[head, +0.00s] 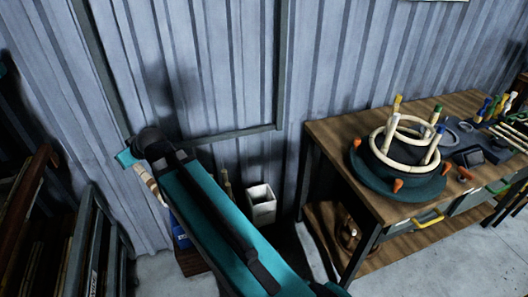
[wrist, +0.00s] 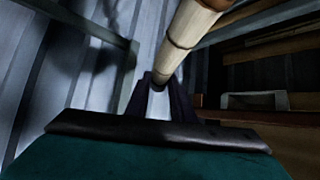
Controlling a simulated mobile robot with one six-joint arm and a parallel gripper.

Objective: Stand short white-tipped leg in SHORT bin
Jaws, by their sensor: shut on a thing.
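My gripper (wrist: 160,88) is shut on a pale cane leg (wrist: 186,35) with darker bands, in the wrist view. The leg runs up and out of the picture, so its white tip does not show. In the head view a piece of cane (head: 150,184), apparently the same leg, slants below my wrist at the left, and my arm hides the fingers. Under it a blue bin (head: 180,236) stands low by the wall, mostly covered by my arm. Its label cannot be read. Whether the leg is inside or above the bin cannot be told.
A white bin (head: 262,205) stands right of my arm by the metal wall. A workbench (head: 335,135) at right bears a round jig (head: 375,180) with cane rings and colour-tipped legs. Dark racks (head: 95,245) stand at left. Some floor (head: 395,262) is clear.

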